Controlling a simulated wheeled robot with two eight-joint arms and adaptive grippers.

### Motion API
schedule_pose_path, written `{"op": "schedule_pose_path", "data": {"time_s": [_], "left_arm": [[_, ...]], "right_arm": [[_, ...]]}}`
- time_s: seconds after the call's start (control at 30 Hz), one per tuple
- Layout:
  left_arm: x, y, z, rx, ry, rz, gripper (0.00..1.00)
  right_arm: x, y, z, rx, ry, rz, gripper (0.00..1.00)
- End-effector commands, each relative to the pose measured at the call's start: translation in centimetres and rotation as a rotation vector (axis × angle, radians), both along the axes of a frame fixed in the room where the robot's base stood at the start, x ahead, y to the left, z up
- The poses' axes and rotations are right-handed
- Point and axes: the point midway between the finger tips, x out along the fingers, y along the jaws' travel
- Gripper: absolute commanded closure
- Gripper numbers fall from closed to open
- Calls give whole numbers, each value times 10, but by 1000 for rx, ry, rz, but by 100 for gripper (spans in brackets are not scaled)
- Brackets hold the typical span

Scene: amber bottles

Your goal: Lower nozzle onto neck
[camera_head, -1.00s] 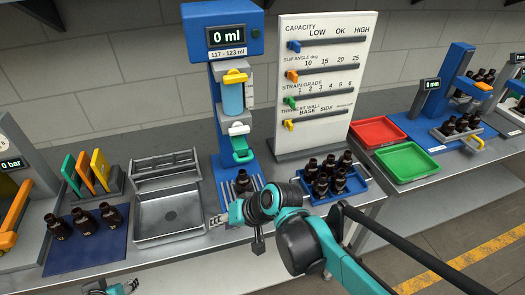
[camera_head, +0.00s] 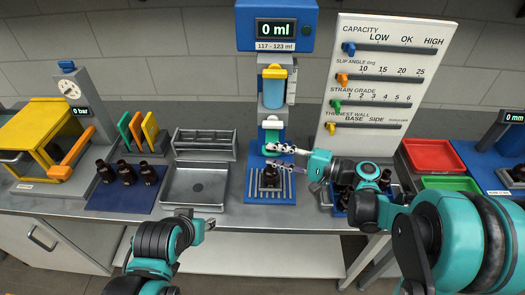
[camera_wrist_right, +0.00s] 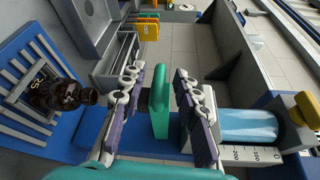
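The blue filling station (camera_head: 275,27) stands at the back centre, with a 0 ml display. Its green nozzle handle (camera_wrist_right: 160,100) sits between my right gripper's fingers in the right wrist view, with a gap on each side. My right gripper (camera_head: 278,157) is open in front of the station, above the bottle. One amber bottle (camera_head: 270,177) stands upright on the slatted base below; it also shows at the left of the right wrist view (camera_wrist_right: 58,93). The nozzle tip is hidden. My left gripper (camera_head: 207,226) is low in front of the bench, its fingers unclear.
A grey tray (camera_head: 168,202) and a blue mat (camera_head: 105,203) with several bottles lie left. Several bottles stand in a blue rack partly behind my right arm. A gauge board (camera_head: 385,75) stands behind; red (camera_head: 433,155) and green (camera_head: 450,183) trays are right.

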Motion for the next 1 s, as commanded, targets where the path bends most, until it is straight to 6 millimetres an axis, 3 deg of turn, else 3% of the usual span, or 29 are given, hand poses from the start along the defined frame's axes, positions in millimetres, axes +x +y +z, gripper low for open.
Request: {"op": "schedule_pose_path", "data": {"time_s": [0.3,0.67,0.8,1.0], "left_arm": [[0,0,-9,0,0,0,60],[0,0,-9,0,0,0,60],[0,0,-9,0,0,0,60],[0,0,-9,0,0,0,60]], "right_arm": [[17,44,-6,-2,0,2,69],[20,50,-5,-2,0,1,69],[20,50,-5,-2,0,1,100],[20,50,-5,-2,0,1,100]]}}
